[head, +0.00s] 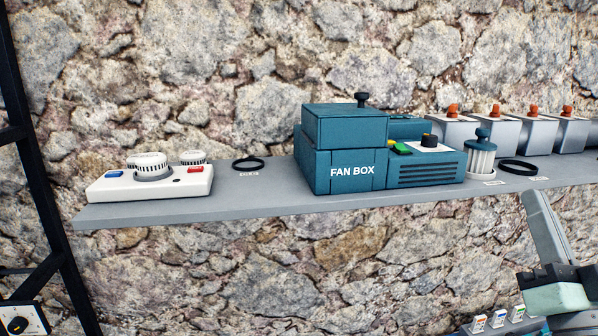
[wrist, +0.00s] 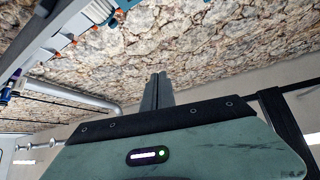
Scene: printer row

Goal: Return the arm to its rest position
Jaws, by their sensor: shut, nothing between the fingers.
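My gripper (head: 535,202) is at the lower right of the head view, in front of the shelf's right part. Its grey fingers point up and lean left, above a black bar and a pale green body. In the wrist view my gripper (wrist: 158,78) shows its two fingers together, with nothing between them. They point toward the stone wall (wrist: 210,60). The rest of my arm is mostly out of view.
A grey shelf (head: 250,209) on the stone wall holds a white device (head: 110,190), a black ring (head: 248,164), a teal fan box (head: 350,125), a ribbed teal-topped canister (head: 481,160) and several grey boxes with orange knobs. A black frame (head: 42,170) stands left. Small labelled items (head: 498,319) sit low right.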

